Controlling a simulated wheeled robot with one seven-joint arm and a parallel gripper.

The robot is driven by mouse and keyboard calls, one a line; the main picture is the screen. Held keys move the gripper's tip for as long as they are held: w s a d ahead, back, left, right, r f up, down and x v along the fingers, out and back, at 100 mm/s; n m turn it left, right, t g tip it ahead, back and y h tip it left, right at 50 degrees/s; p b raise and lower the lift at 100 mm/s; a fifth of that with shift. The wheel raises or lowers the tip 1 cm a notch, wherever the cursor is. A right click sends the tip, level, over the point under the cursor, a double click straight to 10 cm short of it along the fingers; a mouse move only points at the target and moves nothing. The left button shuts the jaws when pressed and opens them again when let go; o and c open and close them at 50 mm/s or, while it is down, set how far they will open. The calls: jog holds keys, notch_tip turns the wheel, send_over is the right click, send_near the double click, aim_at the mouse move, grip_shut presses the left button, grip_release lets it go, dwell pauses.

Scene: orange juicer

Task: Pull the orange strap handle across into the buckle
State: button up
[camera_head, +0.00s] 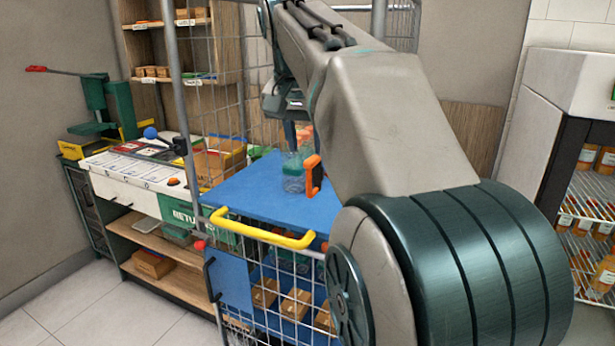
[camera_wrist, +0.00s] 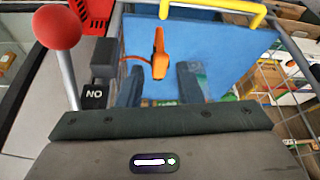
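The orange strap handle (camera_wrist: 159,55) stands over the blue cart top in the wrist view, with a thin orange strap curving from it to the left. In the head view an orange piece (camera_head: 313,175) that looks like this handle stands beside clear bottles (camera_head: 292,175). My gripper (camera_wrist: 160,82) has its two dark fingers apart with nothing held between them. The handle lies just beyond the fingertips, roughly in line with the gap; I see no contact. In the head view my gripper (camera_head: 291,132) is small and partly hidden by my arm. I cannot make out the buckle for certain.
The wire cart has a blue top (camera_head: 250,190) and a yellow handle (camera_head: 262,228). In the wrist view a red-ball lever (camera_wrist: 58,28) and a dark block (camera_wrist: 103,60) stand close on the left. A counter (camera_head: 140,175) is beyond the cart, and a bottle fridge (camera_head: 590,190) is at right.

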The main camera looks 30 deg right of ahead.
aim_at(309, 168)
jog(key=x, duration=0.8)
jog(key=shift+w+d+f, duration=0.15)
jog(key=shift+f, duration=0.2)
grip_shut()
